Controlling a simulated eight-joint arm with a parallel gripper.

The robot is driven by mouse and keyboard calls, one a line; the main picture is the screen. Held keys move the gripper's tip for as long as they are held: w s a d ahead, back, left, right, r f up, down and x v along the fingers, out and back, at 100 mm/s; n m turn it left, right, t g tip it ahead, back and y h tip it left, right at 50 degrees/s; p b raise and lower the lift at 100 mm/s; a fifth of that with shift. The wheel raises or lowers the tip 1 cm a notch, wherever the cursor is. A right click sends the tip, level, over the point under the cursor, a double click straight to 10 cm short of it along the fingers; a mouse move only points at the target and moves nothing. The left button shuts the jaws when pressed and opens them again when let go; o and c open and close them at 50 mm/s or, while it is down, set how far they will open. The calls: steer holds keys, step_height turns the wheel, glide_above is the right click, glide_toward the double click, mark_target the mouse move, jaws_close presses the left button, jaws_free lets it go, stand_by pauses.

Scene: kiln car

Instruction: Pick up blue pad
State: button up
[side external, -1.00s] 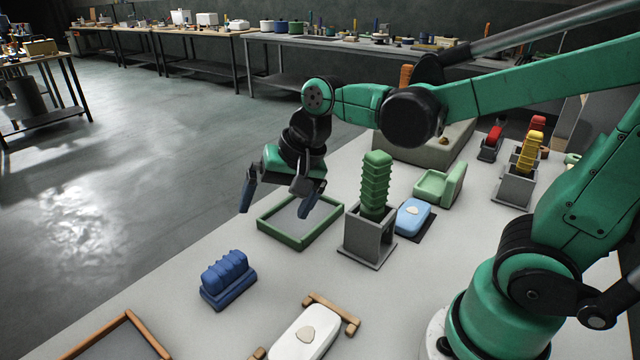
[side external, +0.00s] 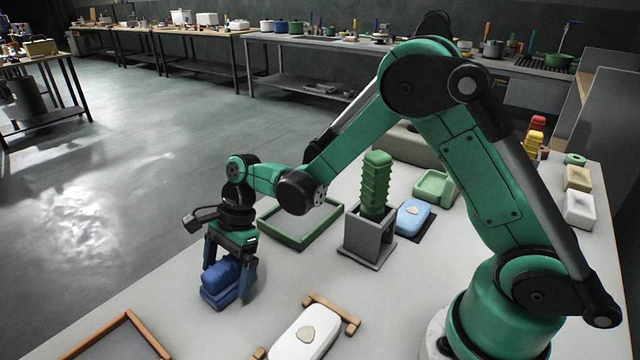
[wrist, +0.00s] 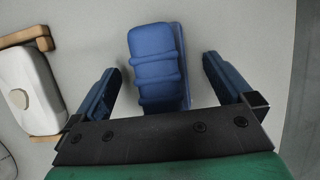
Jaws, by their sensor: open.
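The dark blue ribbed pad (side external: 221,278) lies on the table at the front left. It also shows in the wrist view (wrist: 155,60), upper middle. My gripper (side external: 229,283) is open above and around it, with one blue finger on each side. In the wrist view my gripper (wrist: 162,75) has a visible gap between each finger and the pad. The fingers and palm hide part of the pad in the side view. A lighter blue block (side external: 412,216) with a pale emblem lies farther back, on a dark mat.
A white block (side external: 303,333) in a wooden cradle (side external: 349,316) stands right of the pad. A green-framed tray (side external: 283,236) and a grey holder (side external: 367,243) with a green ribbed block (side external: 377,175) are behind. A wooden-framed tray (side external: 90,334) is at the front left. Bare table surrounds the pad.

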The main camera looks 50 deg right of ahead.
mark_target(224, 264)
steer(key=shift+a+f, duration=0.15)
steer(key=shift+f, duration=0.15)
steer(key=c, duration=1.4)
step_height(224, 264, up, 20)
